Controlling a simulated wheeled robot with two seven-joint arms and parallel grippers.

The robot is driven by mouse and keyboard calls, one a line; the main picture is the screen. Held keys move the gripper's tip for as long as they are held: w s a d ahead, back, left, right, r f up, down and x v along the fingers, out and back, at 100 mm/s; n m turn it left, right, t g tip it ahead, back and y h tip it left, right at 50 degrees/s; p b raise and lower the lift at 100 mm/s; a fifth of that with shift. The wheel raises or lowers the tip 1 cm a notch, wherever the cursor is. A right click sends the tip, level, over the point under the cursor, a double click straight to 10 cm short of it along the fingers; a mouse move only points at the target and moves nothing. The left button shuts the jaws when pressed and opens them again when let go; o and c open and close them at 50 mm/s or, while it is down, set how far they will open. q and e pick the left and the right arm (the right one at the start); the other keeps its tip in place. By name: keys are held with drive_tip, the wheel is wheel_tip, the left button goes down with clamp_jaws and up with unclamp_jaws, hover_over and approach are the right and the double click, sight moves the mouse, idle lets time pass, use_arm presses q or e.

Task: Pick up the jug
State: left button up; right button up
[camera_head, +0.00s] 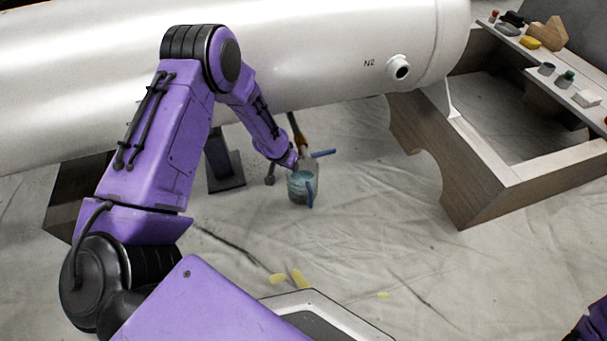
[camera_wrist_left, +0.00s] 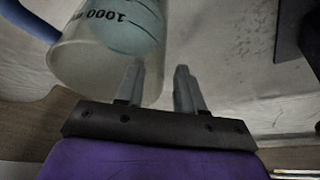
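The jug (camera_head: 302,190) is a clear cup with bluish contents and a blue handle on its front side. It stands on the sheeted floor below the white tank. In the left wrist view the jug (camera_wrist_left: 95,60) fills the upper left, with a "1000" mark on its wall and a blue part at the far left. My left gripper (camera_wrist_left: 158,85) is open at the jug's side. One finger overlaps the jug in the picture and the other is beside it. I cannot tell whether either touches. In the head view my left gripper (camera_head: 292,163) is at the jug's rim, its fingers unclear. My right gripper is out of view.
The white tank (camera_head: 300,60) hangs close above, on a wooden cradle (camera_head: 480,195). A dark stand (camera_head: 226,172) is to the left. Floor to the right and front is mostly clear.

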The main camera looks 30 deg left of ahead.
use_arm(q)
clamp_jaws()
idle(1.4)
